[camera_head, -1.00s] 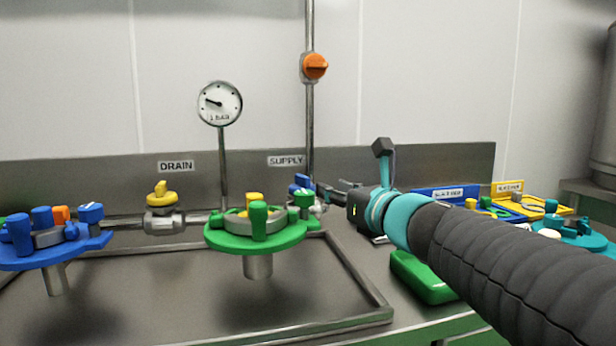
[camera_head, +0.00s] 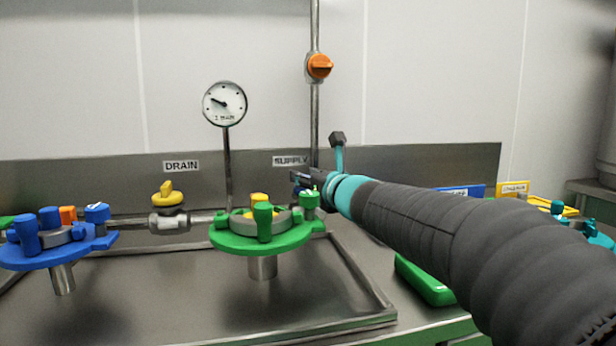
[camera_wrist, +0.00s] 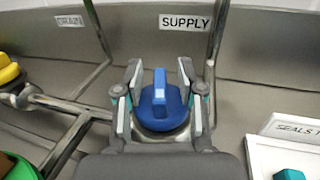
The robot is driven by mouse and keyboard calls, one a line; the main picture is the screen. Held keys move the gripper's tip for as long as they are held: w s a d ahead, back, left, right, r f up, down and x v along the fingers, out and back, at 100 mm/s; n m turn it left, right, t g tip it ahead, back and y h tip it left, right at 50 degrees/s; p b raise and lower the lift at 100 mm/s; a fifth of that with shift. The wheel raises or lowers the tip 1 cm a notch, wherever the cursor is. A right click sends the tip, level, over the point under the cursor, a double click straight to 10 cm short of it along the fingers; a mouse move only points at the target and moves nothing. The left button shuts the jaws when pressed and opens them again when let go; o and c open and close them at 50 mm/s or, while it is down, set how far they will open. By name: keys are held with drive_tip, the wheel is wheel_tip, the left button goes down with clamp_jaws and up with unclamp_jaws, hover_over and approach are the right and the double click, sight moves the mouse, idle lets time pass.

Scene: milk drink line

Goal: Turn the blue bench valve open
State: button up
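The blue bench valve (camera_wrist: 161,106) sits below the SUPPLY label, in the middle of the wrist view. It has a round knob with a raised ridge, which points up the picture toward the back wall. My gripper (camera_wrist: 161,76) is open, with one finger on each side of the knob. A narrow gap seems to show on both sides; I cannot tell whether either finger touches. In the head view my gripper (camera_head: 306,182) is at the valve and hides most of it behind the fingers and the green fixture.
A green fixture (camera_head: 286,238) stands just in front of the valve, close to my gripper. A yellow valve (camera_head: 168,196) under the DRAIN label and a gauge (camera_head: 224,104) are to the left. An orange valve (camera_head: 319,66) is on the upright pipe. A green block (camera_head: 425,281) lies right.

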clamp_jaws()
drive_tip(key=shift+d+n+y+p, duration=0.1)
drive_tip(key=shift+n+y+p, duration=0.2)
drive_tip(key=shift+y, duration=0.1)
drive_tip(key=shift+w+r+n+g+y+p, duration=0.1)
drive_tip(key=shift+n+g+y+p, duration=0.25)
drive_tip(key=shift+n+g+y, duration=0.35)
drive_tip(key=n+g+y+p, duration=0.1)
drive_tip(key=n+g+y, duration=0.3)
drive_tip(key=g, duration=0.1)
drive_tip(key=n+g+y, duration=0.1)
drive_tip(key=n+g, duration=0.1)
drive_tip(key=g, duration=0.2)
drive_tip(key=n+g+y, duration=0.1)
drive_tip(key=n+g, duration=0.2)
drive_tip(key=g, duration=0.1)
drive_tip(key=shift+f+y, duration=0.2)
drive_tip(key=shift+y, duration=0.1)
drive_tip(key=shift+n+g, duration=1.2)
drive_tip(key=shift+g, duration=0.6)
drive_tip(key=shift+r, duration=0.1)
